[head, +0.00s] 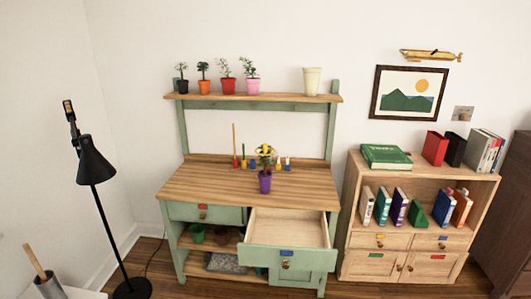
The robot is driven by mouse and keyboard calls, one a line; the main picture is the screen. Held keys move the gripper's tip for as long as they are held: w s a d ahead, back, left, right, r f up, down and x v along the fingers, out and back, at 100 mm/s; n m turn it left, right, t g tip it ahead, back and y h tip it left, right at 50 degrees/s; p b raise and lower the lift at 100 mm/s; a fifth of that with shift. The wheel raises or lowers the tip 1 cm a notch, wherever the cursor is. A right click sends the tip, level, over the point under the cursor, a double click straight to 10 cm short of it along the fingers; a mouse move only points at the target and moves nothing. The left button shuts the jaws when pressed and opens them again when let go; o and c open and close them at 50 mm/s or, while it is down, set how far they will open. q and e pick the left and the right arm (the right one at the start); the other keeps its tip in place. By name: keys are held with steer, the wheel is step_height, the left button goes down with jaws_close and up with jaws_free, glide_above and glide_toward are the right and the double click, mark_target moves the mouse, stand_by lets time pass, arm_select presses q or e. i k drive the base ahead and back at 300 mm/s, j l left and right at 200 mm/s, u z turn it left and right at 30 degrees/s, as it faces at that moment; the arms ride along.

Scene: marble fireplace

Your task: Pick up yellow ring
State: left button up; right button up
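A small yellow shape (265,150), possibly the yellow ring, shows at the top of the plant in the purple pot (265,184) on the green workbench (200,185). It is too small to tell whether it goes around the plant or lies behind it. A row of small coloured items stands behind the pot, including a tall thin stick on a red base (235,162) and one on a green base (243,163). Neither of my grippers is in view.
The bench's right drawer (290,259) is pulled open and looks empty. Potted plants (228,84) and a cream pot (312,80) stand on the upper shelf. A black floor lamp (96,165) stands left. A bookcase (345,225) stands right.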

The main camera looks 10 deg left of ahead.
mark_target(264, 146)
steer(key=i+j+z, duration=0.35)
steer(key=i, duration=0.4)
steer(key=i+j+z, duration=0.4)
steer(key=i+j, duration=0.15)
steer(key=i, duration=0.15)
